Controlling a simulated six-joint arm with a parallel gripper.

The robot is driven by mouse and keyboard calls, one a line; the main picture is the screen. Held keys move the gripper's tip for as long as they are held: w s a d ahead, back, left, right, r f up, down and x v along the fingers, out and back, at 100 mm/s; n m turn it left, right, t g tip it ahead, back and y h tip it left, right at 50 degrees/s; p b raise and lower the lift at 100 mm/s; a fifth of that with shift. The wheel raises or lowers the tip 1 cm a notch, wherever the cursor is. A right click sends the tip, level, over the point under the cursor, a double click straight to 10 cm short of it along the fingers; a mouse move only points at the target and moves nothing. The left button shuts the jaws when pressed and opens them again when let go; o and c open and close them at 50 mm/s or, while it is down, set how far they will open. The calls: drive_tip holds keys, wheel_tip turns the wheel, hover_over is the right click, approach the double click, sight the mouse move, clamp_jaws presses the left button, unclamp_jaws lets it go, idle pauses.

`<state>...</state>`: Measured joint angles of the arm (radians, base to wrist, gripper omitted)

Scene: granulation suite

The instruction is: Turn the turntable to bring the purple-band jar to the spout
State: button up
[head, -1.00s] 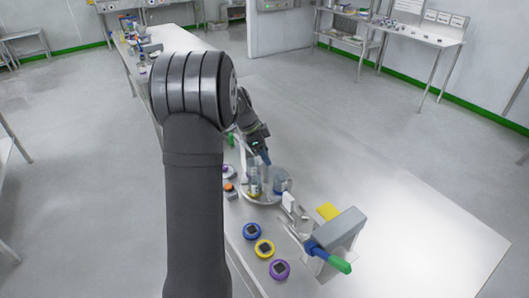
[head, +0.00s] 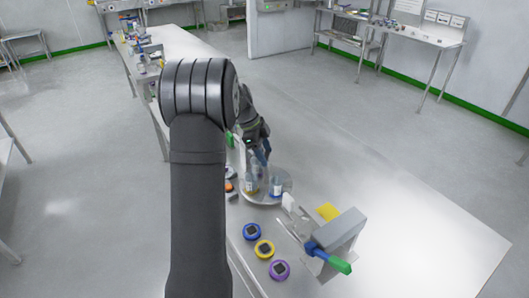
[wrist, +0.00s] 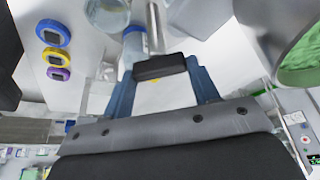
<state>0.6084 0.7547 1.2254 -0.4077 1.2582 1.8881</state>
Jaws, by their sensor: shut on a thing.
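The turntable (head: 262,200) is a round pale metal plate on the bench, and clear jars stand on it. One jar (head: 250,184) is at its left and another jar (head: 276,187) at its right. I cannot make out a purple band on either. My gripper (head: 262,159) is at the turntable's far side, partly hidden by my arm. In the wrist view its blue fingers (wrist: 163,88) are closed on a black grip (wrist: 160,67) at the end of a metal rod (wrist: 155,25). A jar (wrist: 133,45) stands just beyond the grip. I cannot identify the spout.
Discs with a blue ring (head: 252,231), a yellow ring (head: 264,249) and a purple ring (head: 279,269) lie on the near bench. A grey box device (head: 338,232) with a blue-green handle (head: 328,257) stands to their right. The bench's right part is bare.

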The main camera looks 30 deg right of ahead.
idle(0.4)
drive_tip(key=o, duration=1.4)
drive_tip(key=shift+r, duration=0.15)
drive_tip(key=v, duration=1.7)
drive_tip(key=shift+w+a+r, duration=0.1)
drive_tip(key=x, duration=1.7)
drive_tip(key=shift+f, duration=0.25)
